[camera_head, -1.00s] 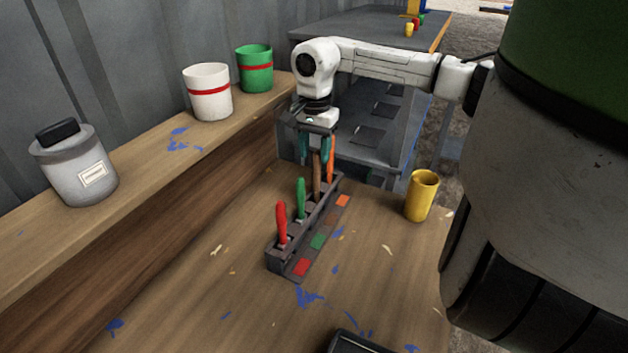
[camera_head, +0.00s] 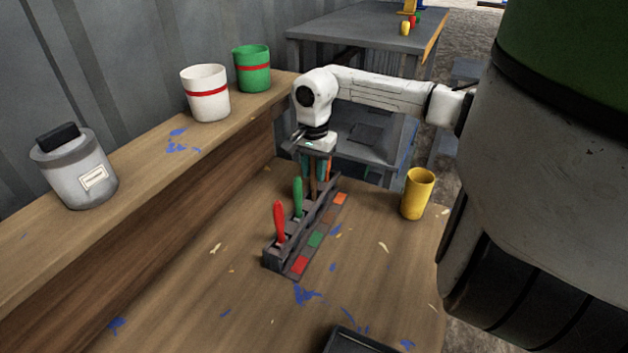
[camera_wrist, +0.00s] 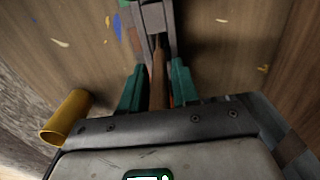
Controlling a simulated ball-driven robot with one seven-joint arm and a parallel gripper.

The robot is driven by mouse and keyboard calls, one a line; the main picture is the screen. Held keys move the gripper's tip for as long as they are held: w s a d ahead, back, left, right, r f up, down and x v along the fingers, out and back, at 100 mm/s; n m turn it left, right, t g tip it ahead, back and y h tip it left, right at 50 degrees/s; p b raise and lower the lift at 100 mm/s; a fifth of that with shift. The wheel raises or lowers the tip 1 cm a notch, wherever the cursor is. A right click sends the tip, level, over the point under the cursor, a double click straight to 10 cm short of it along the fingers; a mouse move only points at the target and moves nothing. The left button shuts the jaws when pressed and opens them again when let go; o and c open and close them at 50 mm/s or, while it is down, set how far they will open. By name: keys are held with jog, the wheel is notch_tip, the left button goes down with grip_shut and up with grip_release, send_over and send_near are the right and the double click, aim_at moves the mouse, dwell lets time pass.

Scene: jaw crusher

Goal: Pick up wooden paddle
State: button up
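The wooden paddle (camera_head: 313,187) stands upright in a dark rack (camera_head: 275,257), with its brown handle up. My gripper (camera_head: 314,168) is above the far part of the rack, pointing down at the paddle. In the wrist view the brown handle (camera_wrist: 158,75) lies between the two teal fingers of my gripper (camera_wrist: 157,85). A gap shows on both sides of the handle, so the fingers are open around it and not closed on it. The handle's upper end is hidden by the gripper.
A green-handled tool (camera_head: 298,196) and a red-handled tool (camera_head: 279,222) stand nearer in the rack. An orange tool (camera_wrist: 171,100) is partly hidden beside the paddle. A yellow cup (camera_head: 417,194) stands to the right. A raised wooden shelf (camera_head: 140,165) runs along the left.

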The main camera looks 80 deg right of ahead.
grip_shut()
jog(key=shift+r, duration=0.15)
